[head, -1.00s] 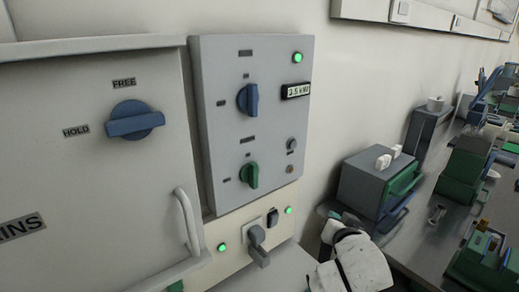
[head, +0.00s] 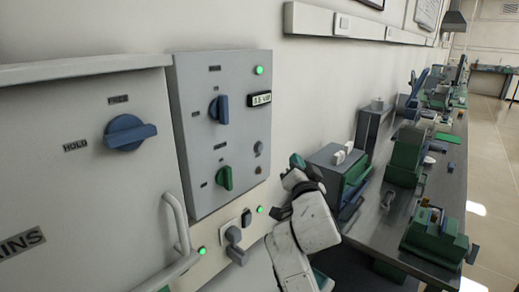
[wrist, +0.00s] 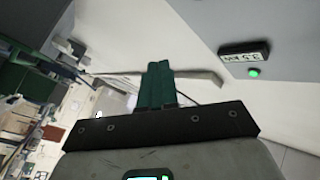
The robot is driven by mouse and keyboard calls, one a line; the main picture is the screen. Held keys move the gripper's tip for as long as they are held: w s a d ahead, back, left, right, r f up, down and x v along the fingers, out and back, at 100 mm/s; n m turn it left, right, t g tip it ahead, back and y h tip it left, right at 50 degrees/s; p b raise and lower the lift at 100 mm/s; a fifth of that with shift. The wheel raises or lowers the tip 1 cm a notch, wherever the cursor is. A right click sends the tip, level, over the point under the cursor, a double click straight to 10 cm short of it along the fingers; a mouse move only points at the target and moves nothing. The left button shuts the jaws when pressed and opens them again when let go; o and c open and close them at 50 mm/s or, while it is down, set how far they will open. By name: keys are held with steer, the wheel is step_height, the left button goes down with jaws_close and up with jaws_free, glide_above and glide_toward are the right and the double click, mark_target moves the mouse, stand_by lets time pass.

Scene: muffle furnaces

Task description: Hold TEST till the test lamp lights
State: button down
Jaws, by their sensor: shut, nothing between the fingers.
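The grey control panel (head: 220,140) shows at the centre left of the head view. A small round grey button (head: 258,148) sits on its right side; its label is too small to read, so I cannot confirm it is TEST. Below it is a small dull lamp (head: 258,170), not visibly lit. My gripper (head: 297,161) is to the right of the panel, apart from it. In the wrist view its green fingers (wrist: 160,84) are together and empty. The panel's display (wrist: 245,52) and lit green lamp (wrist: 254,72) show there at upper right.
The panel also has a blue knob (head: 219,109) and a green knob (head: 224,178). A lower strip has a grey lever (head: 235,245). A white door (head: 80,180) with a handle is at left. A cluttered bench (head: 400,200) runs along the right.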

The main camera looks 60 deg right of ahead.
mark_target(259, 147)
steer(key=w+d+b, duration=0.2)
steer(key=w, duration=0.6)
steer(key=shift+w+b, duration=0.2)
steer(key=shift+b, duration=0.1)
steer(key=shift+w+f, duration=0.1)
stand_by(1.8)
steer(key=shift+w+d+b, duration=0.15)
steer(key=shift+w+b, duration=0.15)
steer(key=shift+b, duration=0.15)
steer(key=shift+w+b, duration=0.35)
steer(key=shift+w, duration=0.1)
stand_by(4.1)
